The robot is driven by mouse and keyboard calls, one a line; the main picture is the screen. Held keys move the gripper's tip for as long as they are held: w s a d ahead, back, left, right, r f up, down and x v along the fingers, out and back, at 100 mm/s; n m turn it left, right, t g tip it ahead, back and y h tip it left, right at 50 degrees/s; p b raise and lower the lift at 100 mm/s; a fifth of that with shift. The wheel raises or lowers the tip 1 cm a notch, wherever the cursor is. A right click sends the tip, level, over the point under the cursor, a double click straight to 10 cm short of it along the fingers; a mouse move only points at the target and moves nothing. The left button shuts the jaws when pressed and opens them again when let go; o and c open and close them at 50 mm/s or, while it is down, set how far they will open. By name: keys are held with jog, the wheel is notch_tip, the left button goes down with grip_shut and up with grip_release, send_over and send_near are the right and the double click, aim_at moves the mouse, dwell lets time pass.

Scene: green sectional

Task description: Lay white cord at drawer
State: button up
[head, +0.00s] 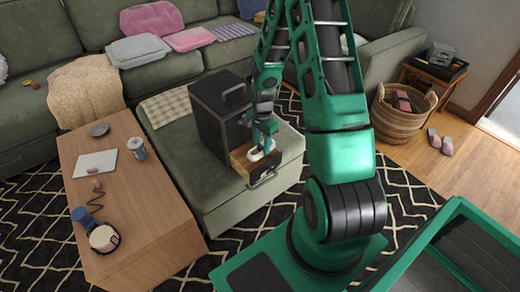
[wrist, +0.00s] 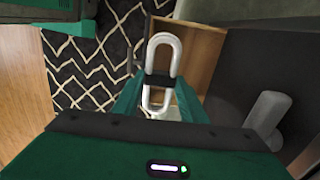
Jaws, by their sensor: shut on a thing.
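A white cord (wrist: 163,48), a rounded loop, is held between the fingers of my gripper (wrist: 158,82), which is shut on it. In the head view the cord (head: 256,154) shows at the fingertips of my gripper (head: 262,141). The open drawer (head: 263,166) has wooden walls and juts from the front of a dark cabinet (head: 212,112). The cord is over the drawer; I cannot tell whether it touches the bottom. In the wrist view the drawer (wrist: 197,55) lies around and right of the cord.
The dark cabinet stands on a green ottoman section (head: 225,197) with a checked cloth (head: 166,107). A wooden table (head: 130,190) at left holds a laptop (head: 95,164), a can and a corded item. A wicker basket (head: 401,118) stands right.

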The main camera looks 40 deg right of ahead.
aim_at(262, 147)
jog(key=shift+f, duration=1.25)
jog(key=shift+f, duration=0.6)
jog(key=o, duration=1.1)
jog(key=shift+c, duration=0.2)
jog(key=s+d+r+n, duration=0.1)
jog(key=s+r, duration=0.2)
jog(key=r, duration=0.8)
jog(key=s+r+n, duration=0.2)
jog(key=r, duration=0.9)
jog(key=s+a+r+n, duration=0.1)
jog(key=s+r, duration=0.3)
jog(key=s, duration=0.4)
jog(key=s+a+r+n, duration=0.1)
jog(key=s+r+n, duration=0.3)
jog(key=s, duration=0.3)
jog(key=s+a+r+n, duration=0.2)
jog(key=s+r, duration=0.4)
jog(key=s, duration=0.2)
jog(key=shift+s, duration=0.3)
